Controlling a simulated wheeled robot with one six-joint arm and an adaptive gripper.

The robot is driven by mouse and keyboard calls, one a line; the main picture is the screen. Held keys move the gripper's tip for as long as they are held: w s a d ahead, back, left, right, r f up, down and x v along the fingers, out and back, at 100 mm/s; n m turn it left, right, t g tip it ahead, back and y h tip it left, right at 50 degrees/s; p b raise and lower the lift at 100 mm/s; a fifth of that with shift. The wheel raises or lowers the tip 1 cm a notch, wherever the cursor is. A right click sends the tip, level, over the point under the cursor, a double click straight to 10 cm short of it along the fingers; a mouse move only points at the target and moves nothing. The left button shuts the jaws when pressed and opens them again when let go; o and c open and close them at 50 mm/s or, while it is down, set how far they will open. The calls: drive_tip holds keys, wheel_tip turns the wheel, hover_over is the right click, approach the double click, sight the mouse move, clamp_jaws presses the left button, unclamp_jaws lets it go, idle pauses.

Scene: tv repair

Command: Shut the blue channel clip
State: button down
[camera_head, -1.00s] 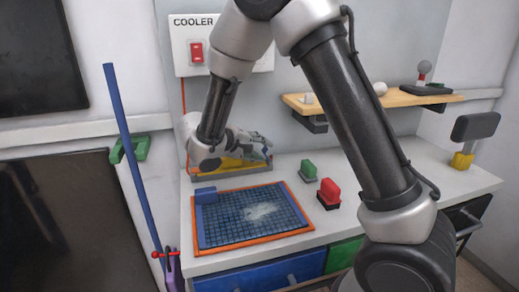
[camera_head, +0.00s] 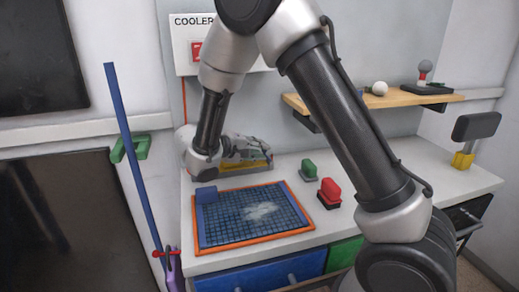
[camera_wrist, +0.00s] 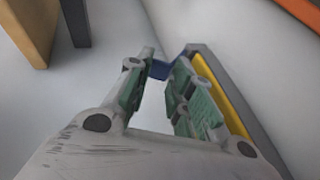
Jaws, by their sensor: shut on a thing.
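A blue piece (camera_wrist: 160,69), which looks like the blue channel clip, sits between my fingertips in the wrist view, at the far end of a grey channel with a yellow inside (camera_wrist: 222,88). My gripper (camera_wrist: 167,64) has green-padded fingers on either side of it and is closed on it. The fingers hide part of the piece, and I cannot tell whether the clip is latched. In the head view, the yellow channel (camera_head: 258,165) lies at the back of the bench. My gripper (camera_head: 240,148) is low over it, and the clip cannot be made out there.
A green block (camera_head: 308,168) and a red block (camera_head: 329,191) stand to the right. A wooden shelf (camera_head: 420,98) overhangs the back right.

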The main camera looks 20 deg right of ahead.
drive_tip(key=c, duration=1.3)
unclamp_jaws()
drive_tip(key=shift+d, duration=0.1)
